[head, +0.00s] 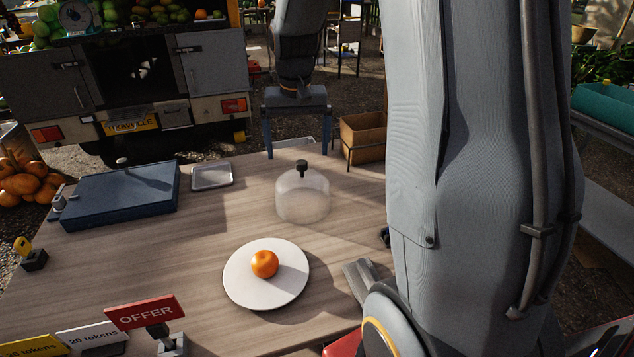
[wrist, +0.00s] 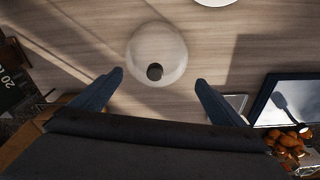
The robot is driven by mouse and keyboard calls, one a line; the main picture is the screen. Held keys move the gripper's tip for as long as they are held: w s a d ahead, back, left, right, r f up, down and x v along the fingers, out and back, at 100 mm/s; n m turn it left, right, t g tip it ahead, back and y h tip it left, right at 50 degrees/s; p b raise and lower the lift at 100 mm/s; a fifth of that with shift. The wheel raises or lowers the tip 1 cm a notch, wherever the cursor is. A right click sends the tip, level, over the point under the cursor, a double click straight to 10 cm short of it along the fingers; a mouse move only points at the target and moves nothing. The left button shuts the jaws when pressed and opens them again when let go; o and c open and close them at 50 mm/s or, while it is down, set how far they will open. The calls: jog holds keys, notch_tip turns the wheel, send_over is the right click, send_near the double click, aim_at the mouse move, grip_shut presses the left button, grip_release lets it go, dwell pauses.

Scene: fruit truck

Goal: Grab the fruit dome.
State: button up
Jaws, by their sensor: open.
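The fruit dome (head: 303,198) is a clear dome with a dark knob on top. It stands upright on the wooden table (head: 215,235), behind the white plate. My gripper (head: 298,143) is open and empty, pointing down beyond the dome near the table's far edge. In the wrist view the dome (wrist: 158,50) shows from above, with its dark knob toward my gripper (wrist: 158,80). The knob lies roughly midway between the two fingers sideways, and a little ahead of the fingertips. I see no contact between fingers and dome.
A white plate (head: 238,285) with an orange fruit (head: 265,263) is in front of the dome. A blue scale-like box (head: 120,197) and a small metal tray (head: 212,176) are at the left. A wooden crate (head: 362,137) is behind the table.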

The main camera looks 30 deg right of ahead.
aim_at(302, 162)
jog(key=shift+w+d+f+p, duration=0.1)
jog(key=shift+d+f+p, duration=0.15)
jog(key=shift+f, duration=1)
jog(key=shift+w+d+f+p, duration=0.2)
jog(key=shift+f+p, duration=0.2)
jog(key=shift+f, duration=0.85)
jog(key=shift+w+d+f+p, duration=0.1)
jog(key=shift+d+f+p, duration=0.15)
jog(key=shift+f, duration=1)
jog(key=shift+s, duration=0.1)
jog(key=c, duration=1.4)
jog(key=shift+o, duration=0.2)
